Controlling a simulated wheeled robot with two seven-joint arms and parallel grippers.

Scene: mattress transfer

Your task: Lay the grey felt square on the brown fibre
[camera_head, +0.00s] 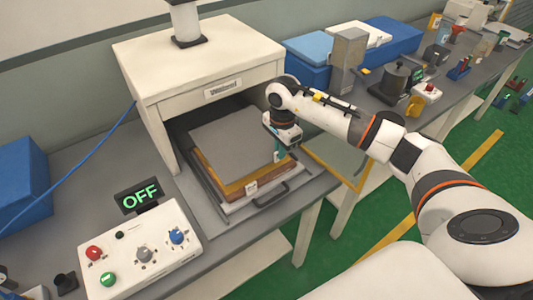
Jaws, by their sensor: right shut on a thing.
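The grey felt square (232,137) is flat and roughly level, over a stack in the opening of the white press. Below its front edge I see the brown fibre (225,187) with a yellowish edge and a white tag; the felt covers most of it. I cannot tell whether the felt touches the fibre everywhere. My right gripper (279,155) is at the felt's right edge, pointing down, shut on the felt. Its fingertips are small and partly hidden. My left gripper is not in view.
The stack sits on a grey tray (236,207) with a dark handle (270,196). The white press housing (205,62) overhangs the back. A control box (140,248) with an OFF display (140,199) stands front left.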

